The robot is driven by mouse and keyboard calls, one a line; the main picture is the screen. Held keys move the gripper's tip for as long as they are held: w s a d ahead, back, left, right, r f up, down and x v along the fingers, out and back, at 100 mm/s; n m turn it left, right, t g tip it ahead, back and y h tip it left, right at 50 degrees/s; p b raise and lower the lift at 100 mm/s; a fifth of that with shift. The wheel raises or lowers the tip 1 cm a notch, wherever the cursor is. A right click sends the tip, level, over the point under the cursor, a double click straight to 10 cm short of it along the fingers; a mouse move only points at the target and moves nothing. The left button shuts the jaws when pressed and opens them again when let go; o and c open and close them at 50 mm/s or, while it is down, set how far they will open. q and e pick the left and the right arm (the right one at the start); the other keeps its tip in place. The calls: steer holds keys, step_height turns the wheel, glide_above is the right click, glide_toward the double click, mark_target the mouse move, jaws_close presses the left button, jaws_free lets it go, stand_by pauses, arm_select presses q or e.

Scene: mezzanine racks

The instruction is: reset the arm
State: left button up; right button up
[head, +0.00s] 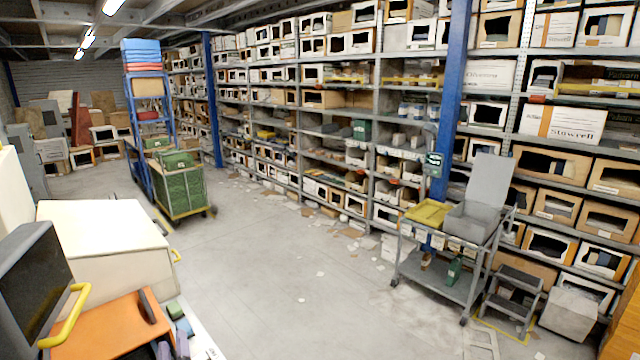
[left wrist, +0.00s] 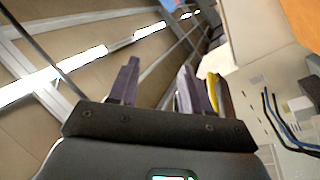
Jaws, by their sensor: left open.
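My left gripper (head: 172,347) shows only in part at the bottom edge of the head view, low at the left beside an orange surface. In the left wrist view its two grey-purple fingers (left wrist: 155,85) stand apart with nothing between them. The wrist camera looks past them toward the ceiling beams and light strips. A yellow part (left wrist: 214,90) shows just behind the right-hand finger; I cannot tell whether it touches. My right gripper is in neither view.
An orange surface (head: 95,335), a dark screen-like panel with a yellow handle (head: 65,318) and a cream cabinet (head: 105,235) crowd the lower left. A grey cart (head: 440,278) stands right, by long racks of boxes. A green bin (head: 180,190) stands further back. The middle floor is largely open.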

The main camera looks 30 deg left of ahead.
arm_select(q)
steer(key=s+d+f+m+h+p, duration=0.25)
steer(key=d+m+h, duration=0.35)
steer(key=d, duration=0.7)
steer(key=s+d+f+m+h+p, duration=0.1)
steer(key=d+f+m+h+p, duration=0.15)
steer(key=d+m+h, duration=0.65)
steer(key=s+d+m+g+h+p, duration=0.1)
steer(key=s+d+m+g, duration=0.4)
steer(key=s+d, duration=0.7)
steer(key=d+g+h, duration=0.1)
steer(key=d+g, duration=0.1)
steer(key=d, duration=0.2)
steer(key=shift+r+g, duration=0.3)
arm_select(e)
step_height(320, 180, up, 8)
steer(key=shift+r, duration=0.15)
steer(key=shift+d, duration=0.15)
arm_select(q)
steer(key=shift+s, duration=0.1)
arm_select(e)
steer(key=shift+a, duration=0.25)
